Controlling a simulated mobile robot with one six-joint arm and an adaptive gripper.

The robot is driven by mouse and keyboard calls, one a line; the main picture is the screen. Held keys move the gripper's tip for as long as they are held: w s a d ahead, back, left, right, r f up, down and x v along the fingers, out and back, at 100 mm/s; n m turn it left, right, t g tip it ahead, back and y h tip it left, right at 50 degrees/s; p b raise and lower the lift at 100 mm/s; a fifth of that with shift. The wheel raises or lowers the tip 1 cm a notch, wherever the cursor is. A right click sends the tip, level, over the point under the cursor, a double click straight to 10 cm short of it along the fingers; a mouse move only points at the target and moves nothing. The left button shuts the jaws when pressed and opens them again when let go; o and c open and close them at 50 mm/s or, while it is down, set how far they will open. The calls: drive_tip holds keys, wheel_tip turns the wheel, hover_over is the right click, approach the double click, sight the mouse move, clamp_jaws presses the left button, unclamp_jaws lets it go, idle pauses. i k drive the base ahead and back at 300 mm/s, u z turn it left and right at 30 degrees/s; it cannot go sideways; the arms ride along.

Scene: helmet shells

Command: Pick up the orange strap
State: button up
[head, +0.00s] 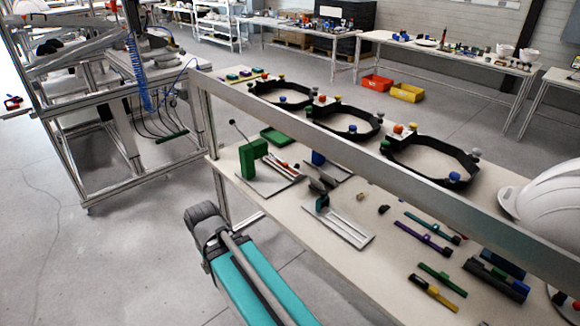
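No strap in the head view is clearly orange. The closest in colour is a yellow-orange strap (433,293) with a dark block on it, lying flat at the front of the workbench. A green strap (442,280) lies just behind it. A purple strap (423,238) and another green strap (432,227) lie farther back. My teal arm link and its dark joint show at the bottom, to the left of these straps. No gripper fingers can be made out.
A metal rail (350,150) runs above the workbench (375,265). Black ring frames (345,120) stand behind it. A white helmet shell (550,200) is at the right. Green-block fixtures (253,158) stand at the bench's left end. The floor left of the bench is open.

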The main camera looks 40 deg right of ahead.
sight(285, 165)
drive_tip(key=u, duration=0.1)
drive_tip(key=i, duration=0.95)
drive_tip(key=z, duration=0.1)
